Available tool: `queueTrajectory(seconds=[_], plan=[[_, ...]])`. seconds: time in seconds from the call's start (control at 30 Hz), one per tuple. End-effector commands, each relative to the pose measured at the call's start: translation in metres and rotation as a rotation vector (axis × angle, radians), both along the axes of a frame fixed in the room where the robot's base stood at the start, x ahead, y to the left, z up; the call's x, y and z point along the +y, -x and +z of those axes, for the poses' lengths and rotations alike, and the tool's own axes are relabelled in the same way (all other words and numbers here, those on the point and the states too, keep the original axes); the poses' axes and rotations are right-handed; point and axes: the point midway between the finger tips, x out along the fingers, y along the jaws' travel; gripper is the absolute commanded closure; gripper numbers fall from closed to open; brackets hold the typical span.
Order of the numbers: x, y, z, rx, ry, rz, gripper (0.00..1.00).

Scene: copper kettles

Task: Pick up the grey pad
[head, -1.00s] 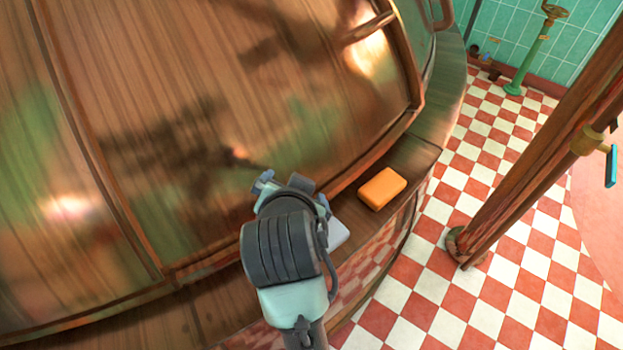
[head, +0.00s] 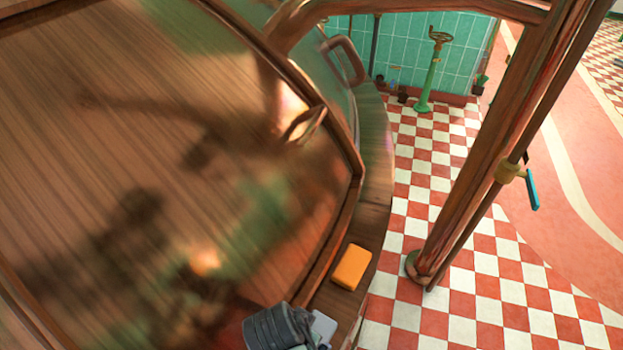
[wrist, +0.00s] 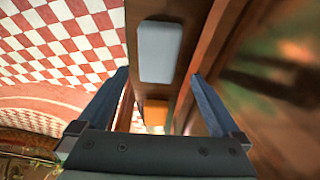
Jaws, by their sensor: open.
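The grey pad (wrist: 160,52) lies flat on the brown ledge at the kettle's foot. In the wrist view it shows whole, beyond my open fingers and roughly midway between their lines. In the head view only part of the pad (head: 323,328) shows beside my arm, at the bottom edge. My gripper (wrist: 159,82) is open and empty, its two blue fingers apart and not touching the pad. In the head view my arm hides the fingers.
An orange block (head: 351,267) lies on the same ledge (head: 372,210), close to the pad; it also shows in the wrist view (wrist: 155,113). The large copper kettle (head: 130,130) rises beside the ledge. A brown post (head: 480,170) stands on the checkered floor.

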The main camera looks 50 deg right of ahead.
Motion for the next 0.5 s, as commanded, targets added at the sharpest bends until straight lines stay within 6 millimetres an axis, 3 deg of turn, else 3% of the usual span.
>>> queueTrajectory(seconds=[0.23,0.5], plan=[[-0.006,0.000,-0.018,0.000,0.000,-0.001,0.00],[-0.018,0.002,-0.055,-0.001,0.000,0.000,0.00]])
